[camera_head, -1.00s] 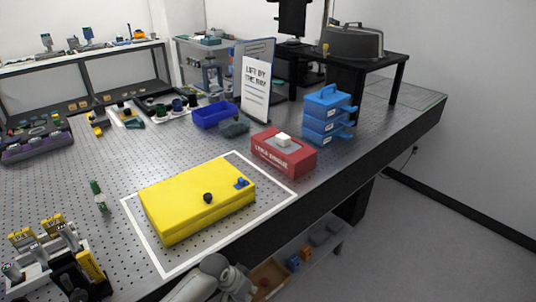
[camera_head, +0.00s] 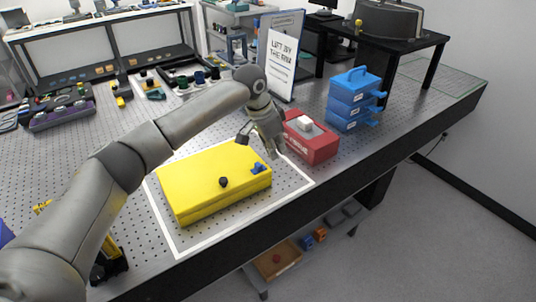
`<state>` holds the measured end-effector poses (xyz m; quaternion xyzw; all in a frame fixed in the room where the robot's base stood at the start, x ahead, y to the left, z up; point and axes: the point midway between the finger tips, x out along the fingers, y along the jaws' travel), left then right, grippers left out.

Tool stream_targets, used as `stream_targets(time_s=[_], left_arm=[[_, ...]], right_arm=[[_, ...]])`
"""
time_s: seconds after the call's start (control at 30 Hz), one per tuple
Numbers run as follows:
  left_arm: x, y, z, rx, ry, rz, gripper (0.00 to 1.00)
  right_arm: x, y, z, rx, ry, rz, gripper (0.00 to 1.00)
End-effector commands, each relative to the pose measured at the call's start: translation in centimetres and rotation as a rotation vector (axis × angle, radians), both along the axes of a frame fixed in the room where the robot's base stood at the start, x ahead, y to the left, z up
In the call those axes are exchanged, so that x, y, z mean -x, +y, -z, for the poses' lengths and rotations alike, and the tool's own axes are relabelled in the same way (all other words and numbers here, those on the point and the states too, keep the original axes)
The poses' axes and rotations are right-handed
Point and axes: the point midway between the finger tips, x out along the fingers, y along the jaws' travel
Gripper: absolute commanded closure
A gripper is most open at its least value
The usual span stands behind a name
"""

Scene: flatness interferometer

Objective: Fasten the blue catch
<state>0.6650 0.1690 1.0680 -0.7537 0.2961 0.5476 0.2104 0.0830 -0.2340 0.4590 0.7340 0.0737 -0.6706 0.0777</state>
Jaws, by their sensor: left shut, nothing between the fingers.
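A yellow case (camera_head: 200,182) lies flat and closed inside a white outlined area on the perforated table. The blue catch (camera_head: 257,168) is a small part on its top near the right end. A dark round knob (camera_head: 223,182) is near the case's front edge. My left arm reaches across from the left above the case. My left gripper (camera_head: 273,150) points down beside the case's right end, just behind the blue catch, shut and empty. I cannot tell whether it touches the case. My right gripper is not in view.
A red box (camera_head: 318,149) with a white block on top stands close to the right of my left gripper. Blue stacked drawers (camera_head: 352,103) and an upright sign (camera_head: 283,62) stand farther back. The table's front edge (camera_head: 300,207) runs close to the case.

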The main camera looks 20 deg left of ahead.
Motion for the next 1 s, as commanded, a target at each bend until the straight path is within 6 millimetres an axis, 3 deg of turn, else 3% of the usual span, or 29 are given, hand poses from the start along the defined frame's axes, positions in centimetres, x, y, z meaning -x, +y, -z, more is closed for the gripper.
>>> stream_targets(time_s=[0.03,0.2,0.4,0.77,1.0], left_arm=[[-0.7,0.9,-1.5,-0.002,-0.010,-0.018,1.00],[-1.8,2.5,-4.1,0.005,-0.019,-0.049,1.00],[-2.1,2.9,-4.7,0.008,-0.021,-0.059,1.00],[-2.2,2.7,-4.2,0.008,-0.020,-0.057,1.00],[-3.2,1.8,-0.5,0.007,-0.017,-0.058,1.00]], right_arm=[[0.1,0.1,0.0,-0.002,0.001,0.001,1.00],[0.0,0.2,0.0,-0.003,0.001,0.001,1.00],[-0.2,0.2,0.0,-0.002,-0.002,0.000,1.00],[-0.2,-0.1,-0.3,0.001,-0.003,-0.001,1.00],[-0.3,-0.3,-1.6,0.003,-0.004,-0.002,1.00]])
